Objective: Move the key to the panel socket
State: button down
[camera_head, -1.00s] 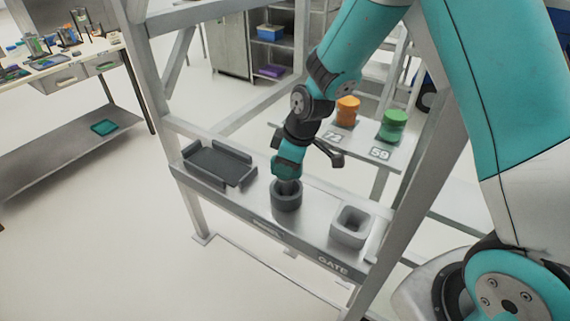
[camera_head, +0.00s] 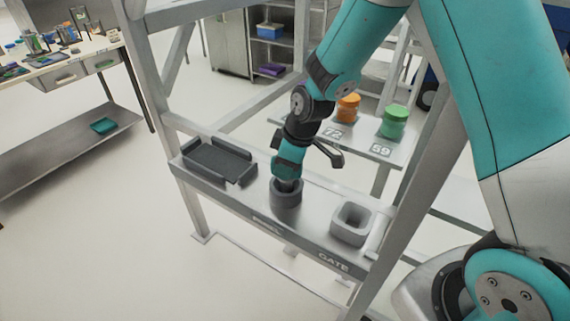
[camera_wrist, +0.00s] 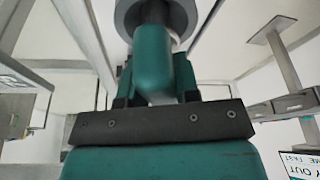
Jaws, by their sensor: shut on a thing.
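My gripper (camera_head: 288,178) points down at a dark round socket (camera_head: 286,203) in the middle of the grey panel ledge (camera_head: 238,202). It is shut on the key, which is mostly hidden between the fingers and the socket in the head view. In the wrist view, a dark shaft (camera_wrist: 154,12) stands inside the grey ring of the round socket (camera_wrist: 122,14), beyond my teal gripper parts. How deep the shaft sits in the ring cannot be told.
A dark tray (camera_head: 216,162) lies left on the ledge; a grey square holder (camera_head: 350,229) stands right, near the GATE label. Behind, a shelf (camera_head: 372,153) bears an orange jar (camera_head: 347,108) and a green jar (camera_head: 394,122). Frame posts (camera_head: 170,125) flank the ledge.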

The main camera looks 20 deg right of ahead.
jog(key=shift+f+b, duration=0.45)
jog(key=shift+f, duration=0.15)
dwell(0.3)
jog(key=shift+c, duration=1)
grip_release()
jog(key=shift+r+p, duration=3.45)
jog(key=shift+r, duration=1.1)
